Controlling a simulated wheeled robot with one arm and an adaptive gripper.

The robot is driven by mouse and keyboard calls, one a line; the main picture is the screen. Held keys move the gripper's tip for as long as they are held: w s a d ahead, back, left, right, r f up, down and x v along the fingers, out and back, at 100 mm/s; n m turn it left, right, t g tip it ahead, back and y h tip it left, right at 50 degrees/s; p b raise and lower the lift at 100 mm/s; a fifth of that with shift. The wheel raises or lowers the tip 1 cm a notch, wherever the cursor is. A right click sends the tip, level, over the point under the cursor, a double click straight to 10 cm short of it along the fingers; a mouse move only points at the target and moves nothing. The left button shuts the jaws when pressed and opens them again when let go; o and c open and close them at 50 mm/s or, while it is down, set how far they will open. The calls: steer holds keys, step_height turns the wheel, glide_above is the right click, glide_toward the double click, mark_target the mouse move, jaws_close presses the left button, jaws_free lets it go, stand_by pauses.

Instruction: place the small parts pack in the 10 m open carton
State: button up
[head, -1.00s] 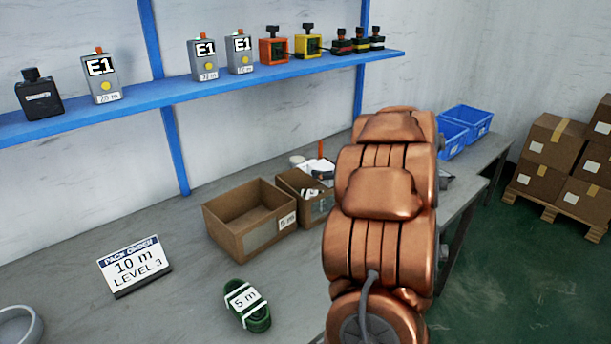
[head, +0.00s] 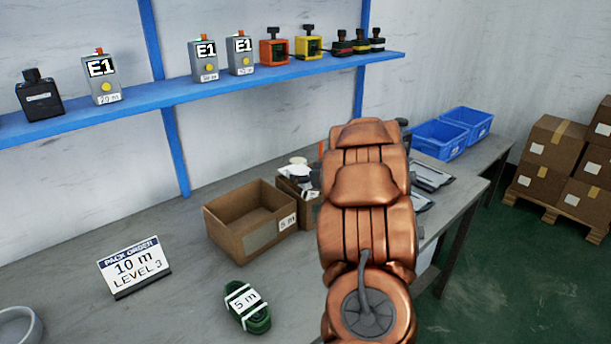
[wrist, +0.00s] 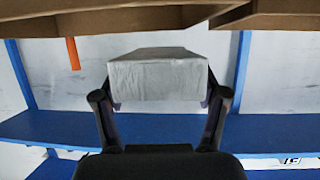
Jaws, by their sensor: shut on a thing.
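The small parts pack is a pale grey-white, box-shaped pack (wrist: 158,76) in the wrist view. My gripper (wrist: 160,97) is shut on it, one dark finger at each side. Brown carton edges (wrist: 110,20) show beyond the pack at the top of that view. In the head view an open carton labelled 5 m (head: 232,238) stands empty on the bench. A second open carton (head: 291,190) stands just behind and right of it, largely hidden by my arm; its label is hidden. I cannot tell whether the pack is over or inside that carton.
Blue bins (head: 440,140) stand at the bench's far end. A blue shelf (head: 210,82) runs above.

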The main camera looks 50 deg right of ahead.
steer(key=shift+f, duration=0.55)
steer(key=o, duration=1.3)
steer(key=shift+c, duration=0.2)
steer(key=shift+r, duration=0.2)
steer(key=v, duration=1.2)
steer(key=shift+r, duration=0.5)
